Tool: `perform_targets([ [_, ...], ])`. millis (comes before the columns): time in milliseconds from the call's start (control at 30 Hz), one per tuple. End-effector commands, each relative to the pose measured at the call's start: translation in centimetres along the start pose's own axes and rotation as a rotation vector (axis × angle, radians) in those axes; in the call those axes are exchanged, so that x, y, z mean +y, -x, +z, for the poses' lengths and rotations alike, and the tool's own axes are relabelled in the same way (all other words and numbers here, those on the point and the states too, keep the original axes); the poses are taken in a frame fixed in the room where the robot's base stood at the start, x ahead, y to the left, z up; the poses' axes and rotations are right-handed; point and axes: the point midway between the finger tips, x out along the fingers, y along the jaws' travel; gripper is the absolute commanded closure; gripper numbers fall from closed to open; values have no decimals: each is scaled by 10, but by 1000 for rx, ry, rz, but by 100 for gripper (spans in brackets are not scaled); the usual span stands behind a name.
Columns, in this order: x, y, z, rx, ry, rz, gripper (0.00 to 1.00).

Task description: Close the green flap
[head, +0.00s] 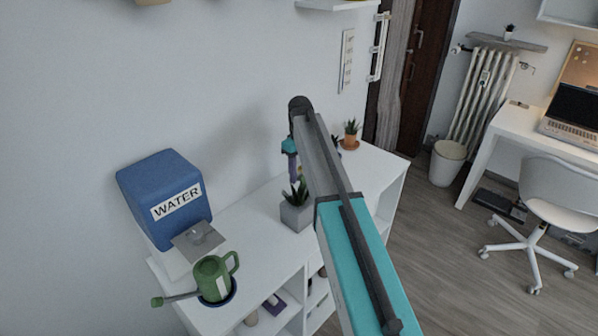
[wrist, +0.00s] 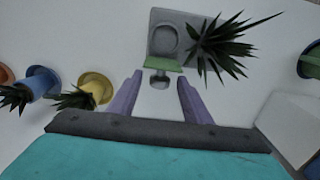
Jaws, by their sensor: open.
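A green flap (wrist: 165,65) shows in the wrist view as a narrow band along the near edge of a grey box-like piece (wrist: 157,33) with a round recess. A small grey knob (wrist: 160,79) sits just below the band. How far the flap is open I cannot tell. My gripper (wrist: 160,77) is open, with one purple finger on each side of the knob and nothing held. In the head view my gripper (head: 294,166) hangs above the white desk, partly behind my arm; the flap cannot be made out there.
A spiky plant (wrist: 222,46) is close right of the flap; a grey planter (head: 297,217) shows in the head view. Yellow (wrist: 96,87) and blue (wrist: 41,83) pots stand left.

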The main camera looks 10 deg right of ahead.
Motion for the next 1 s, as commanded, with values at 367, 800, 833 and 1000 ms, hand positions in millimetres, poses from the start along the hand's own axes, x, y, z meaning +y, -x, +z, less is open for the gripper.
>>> perform_targets([
  [367, -1, -3, 0, 0, 1, 0, 59],
  [800, -1, -3, 0, 6, 2, 0, 97],
  [833, -1, -3, 0, 9, 2, 0, 97],
  [1000, -3, -2, 1, 37, 3, -1, 97],
])
